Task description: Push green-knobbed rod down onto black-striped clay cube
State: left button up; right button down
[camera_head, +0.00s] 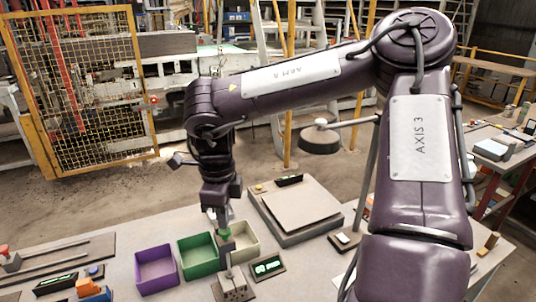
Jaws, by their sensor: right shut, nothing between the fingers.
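My right gripper (223,225) comes down from the large purple arm and is shut, fingers pointing down. Its tips are right above a small green knob (225,237); I cannot tell whether they touch it. The thin rod (229,262) runs down from the knob to a grey-brown clay cube (233,288) with dark holes at the table's front. The rod looks close to upright over the cube. Its lower end and the cube's stripe are too small to make out. My left gripper is not in view.
Open purple (156,270), green (199,255) and cream (246,246) boxes stand behind the cube. A small display (267,267) lies to its right, and a grey platform (293,207) stands farther back. Rails and small parts lie at left. My arm hides much of the right side.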

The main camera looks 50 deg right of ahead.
notch_tip(320, 180, up, 6)
jog(key=p, duration=0.5)
dwell(0.4)
jog(key=shift+f, duration=0.1)
